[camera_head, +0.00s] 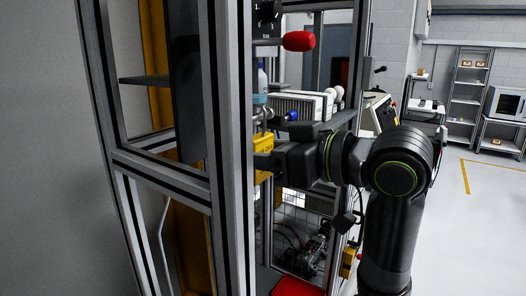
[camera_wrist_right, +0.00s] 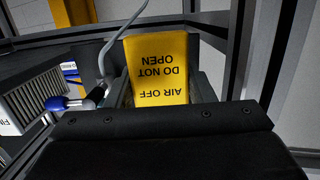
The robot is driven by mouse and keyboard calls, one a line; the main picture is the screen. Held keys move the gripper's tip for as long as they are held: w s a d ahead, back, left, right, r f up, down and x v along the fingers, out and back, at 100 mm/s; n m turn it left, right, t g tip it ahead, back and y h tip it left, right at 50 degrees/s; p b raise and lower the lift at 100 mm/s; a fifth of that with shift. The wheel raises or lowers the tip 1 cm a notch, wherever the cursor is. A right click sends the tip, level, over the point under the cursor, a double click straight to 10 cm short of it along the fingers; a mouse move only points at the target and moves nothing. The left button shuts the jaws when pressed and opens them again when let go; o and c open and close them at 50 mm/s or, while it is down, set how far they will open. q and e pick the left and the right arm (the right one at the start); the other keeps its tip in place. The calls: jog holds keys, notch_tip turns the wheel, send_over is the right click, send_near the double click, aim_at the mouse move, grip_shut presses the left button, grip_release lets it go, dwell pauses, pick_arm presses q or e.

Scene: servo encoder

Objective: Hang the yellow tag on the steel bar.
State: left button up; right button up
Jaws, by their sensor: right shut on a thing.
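The yellow tag (camera_head: 263,143) is in my right gripper (camera_head: 266,160), beside the aluminium frame post. In the right wrist view the tag (camera_wrist_right: 157,70) stands between the fingers, its black "AIR OFF DO NOT OPEN" text upside down. My right gripper (camera_wrist_right: 162,95) is shut on it. The tag's top end and any hook are not clear. A grey bent rod (camera_wrist_right: 113,42) rises just left of the tag in the wrist view; I cannot tell if it is the steel bar or if the tag touches it. My left gripper is not in view.
The aluminium frame post (camera_head: 231,150) stands close left of my gripper. A shelf with white finned units (camera_head: 298,105) and a blue-tipped part (camera_head: 292,116) is behind it. A red knob (camera_head: 299,41) is above. A red bin (camera_head: 297,286) is below. Open floor lies right.

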jog(key=o, duration=1)
jog(key=shift+o, duration=0.2)
jog(key=shift+d, duration=0.1)
jog(key=b+v, duration=0.6)
jog(key=v, duration=1.1)
jog(key=shift+s+d, duration=0.1)
